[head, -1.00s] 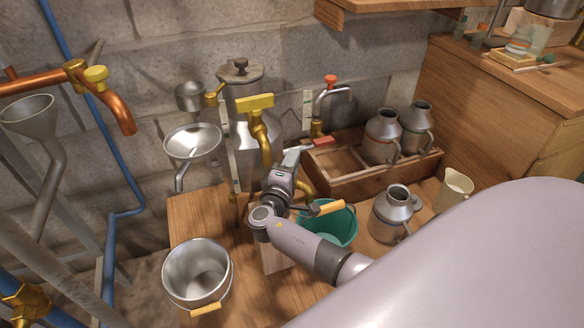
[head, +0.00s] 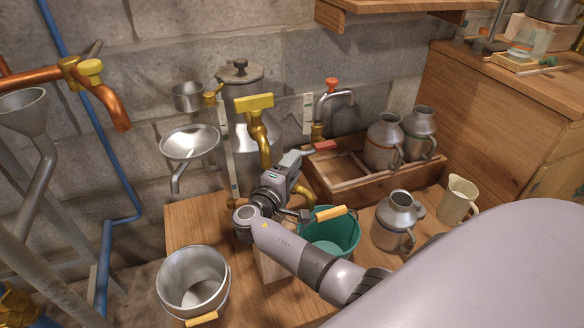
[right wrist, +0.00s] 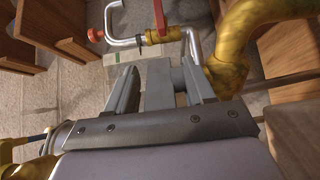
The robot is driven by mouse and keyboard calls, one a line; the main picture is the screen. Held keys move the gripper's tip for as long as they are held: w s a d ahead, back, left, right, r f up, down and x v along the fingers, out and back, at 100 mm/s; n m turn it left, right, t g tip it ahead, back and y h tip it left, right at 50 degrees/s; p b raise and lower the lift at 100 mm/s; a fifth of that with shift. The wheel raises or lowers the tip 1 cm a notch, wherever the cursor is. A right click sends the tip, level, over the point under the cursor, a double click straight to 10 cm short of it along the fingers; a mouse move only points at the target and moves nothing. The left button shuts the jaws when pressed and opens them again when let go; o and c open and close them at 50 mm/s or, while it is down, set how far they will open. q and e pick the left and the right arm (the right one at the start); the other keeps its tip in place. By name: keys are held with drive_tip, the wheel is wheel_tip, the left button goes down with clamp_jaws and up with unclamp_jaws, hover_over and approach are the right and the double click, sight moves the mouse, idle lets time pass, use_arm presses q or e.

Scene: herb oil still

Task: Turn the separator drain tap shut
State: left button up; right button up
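A steel separator-like vessel (head: 243,95) stands at the back wall, with a large brass tap (head: 257,130) with a yellow handle in front of it. Beside it a red lever (head: 325,145) sits on a brass valve under a chrome swan-neck pipe (head: 347,94). The red lever (right wrist: 159,14) also shows in the right wrist view, beyond the fingers. I cannot tell which one is the drain tap. My right gripper (head: 293,158) is just left of and below the red lever. Its fingers (right wrist: 158,68) look apart, with a grey block between them. My left gripper is not in view.
A green bucket (head: 345,238) and a steel pail (head: 168,290) stand on the wooden bench (head: 190,225). Metal jugs (head: 384,140) stand in a wooden crate (head: 350,190), with another jug (head: 392,215) and a cream jug (head: 456,200) in front. A funnel (head: 188,142) is left of the vessel.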

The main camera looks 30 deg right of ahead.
drive_tip(key=shift+p+v, duration=0.35)
drive_tip(key=shift+v, duration=3.25)
